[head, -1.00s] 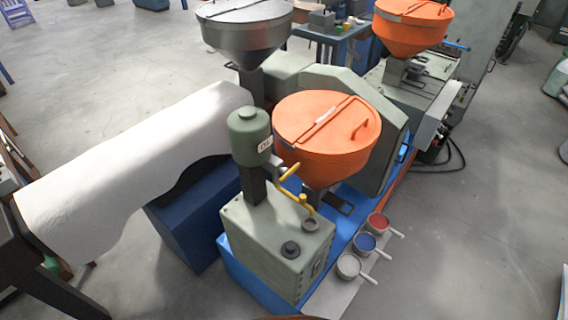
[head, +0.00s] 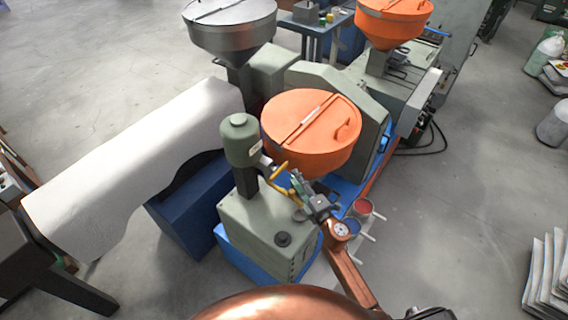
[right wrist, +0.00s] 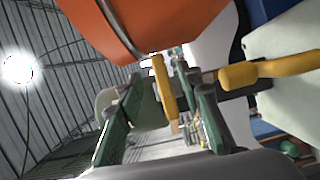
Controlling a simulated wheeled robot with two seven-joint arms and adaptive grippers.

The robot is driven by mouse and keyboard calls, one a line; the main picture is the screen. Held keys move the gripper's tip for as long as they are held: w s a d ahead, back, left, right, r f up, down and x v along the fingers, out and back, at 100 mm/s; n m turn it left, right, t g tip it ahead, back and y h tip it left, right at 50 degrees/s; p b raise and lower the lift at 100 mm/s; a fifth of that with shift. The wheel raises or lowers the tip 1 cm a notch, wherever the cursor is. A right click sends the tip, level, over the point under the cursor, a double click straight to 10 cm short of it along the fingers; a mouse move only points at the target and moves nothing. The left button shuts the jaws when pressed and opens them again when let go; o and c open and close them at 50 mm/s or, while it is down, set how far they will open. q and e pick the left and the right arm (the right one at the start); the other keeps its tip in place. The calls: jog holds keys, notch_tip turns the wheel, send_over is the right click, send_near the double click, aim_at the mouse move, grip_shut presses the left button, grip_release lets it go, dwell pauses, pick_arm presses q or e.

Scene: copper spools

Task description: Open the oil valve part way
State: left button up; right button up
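The oil valve's yellow lever (head: 279,171) sits beside the green oil tank (head: 240,140), above the grey-green box (head: 250,222). In the right wrist view the lever (right wrist: 165,90) stands between the two green fingers of my right gripper (right wrist: 160,100), with a gap visible on its left side. My right gripper (head: 297,184) is open around the lever; contact is not clear. A second yellow part, a curved pipe (right wrist: 265,72), lies to the right outside the fingers. My left gripper is not in view.
An orange hopper (head: 312,130) stands close behind my right gripper and above the fingers in the wrist view. Open floor (head: 450,220) lies to the right.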

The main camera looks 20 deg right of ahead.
aim_at(285, 167)
jog(key=shift+n+y, duration=0.4)
jog(key=shift+y, duration=0.1)
jog(key=x, duration=0.3)
jog(key=a+x, duration=0.1)
jog(key=x, duration=0.2)
jog(key=shift+w+a, duration=0.1)
jog(key=shift+w, duration=0.15)
jog(key=shift+w+a, duration=0.15)
jog(key=shift+w, duration=0.55)
jog(key=shift+c, duration=0.3)
grip_shut()
